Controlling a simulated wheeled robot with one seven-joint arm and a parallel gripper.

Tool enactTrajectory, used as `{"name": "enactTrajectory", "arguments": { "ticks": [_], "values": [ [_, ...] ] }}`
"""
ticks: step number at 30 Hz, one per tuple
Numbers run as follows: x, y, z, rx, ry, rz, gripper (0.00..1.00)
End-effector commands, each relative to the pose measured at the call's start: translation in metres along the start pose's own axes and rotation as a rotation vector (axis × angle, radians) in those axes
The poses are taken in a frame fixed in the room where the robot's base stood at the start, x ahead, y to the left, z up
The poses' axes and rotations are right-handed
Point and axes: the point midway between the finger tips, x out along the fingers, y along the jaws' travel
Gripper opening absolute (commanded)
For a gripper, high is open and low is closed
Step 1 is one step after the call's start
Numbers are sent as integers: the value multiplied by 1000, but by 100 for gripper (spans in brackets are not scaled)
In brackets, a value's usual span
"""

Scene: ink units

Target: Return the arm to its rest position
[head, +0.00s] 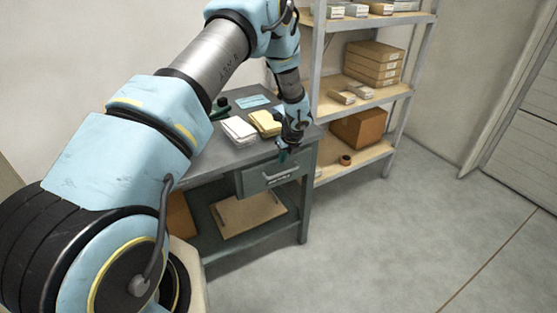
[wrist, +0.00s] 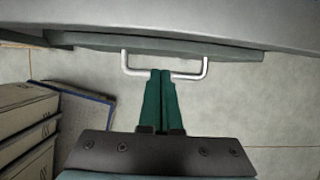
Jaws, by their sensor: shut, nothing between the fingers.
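My gripper (head: 284,156) is at the front of the grey workbench, just above the drawer front (head: 262,178) and its handle. In the wrist view its two green fingers (wrist: 161,76) are together and empty. Their tips overlap the middle of the pale bar handle (wrist: 192,76) in the picture; I cannot tell whether they touch it. The drawer's front edge (wrist: 230,52) shows behind the handle. My arm reaches across the head view from the lower left and bends down to the bench.
The bench top (head: 235,157) holds a white stack (head: 239,131), a yellow stack (head: 265,122) and a blue card (head: 252,101). A board (head: 248,213) lies on the lower shelf. A metal rack (head: 399,92) with boxes stands right of the bench. The floor (head: 400,240) in front is clear.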

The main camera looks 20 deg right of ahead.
Motion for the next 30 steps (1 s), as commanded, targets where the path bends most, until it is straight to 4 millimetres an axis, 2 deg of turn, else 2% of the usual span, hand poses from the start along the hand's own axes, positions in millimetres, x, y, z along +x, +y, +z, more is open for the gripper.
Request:
{"name": "enactTrajectory", "arguments": {
  "ticks": [1,3,8,11,13,17,21,26,30],
  "values": [
    [-15,-2,1,1,1,0,0],
    [-23,-3,0,1,2,0,0],
    [-29,-3,0,-7,3,1,0],
    [-37,9,8,-82,9,10,0],
    [-50,27,20,-204,19,22,0],
    [-90,83,46,-568,45,63,0],
    [-138,154,60,-1025,72,117,0],
    [-191,231,54,-1550,90,180,0],
    [-233,291,32,-2007,99,235,0]
  ]
}}
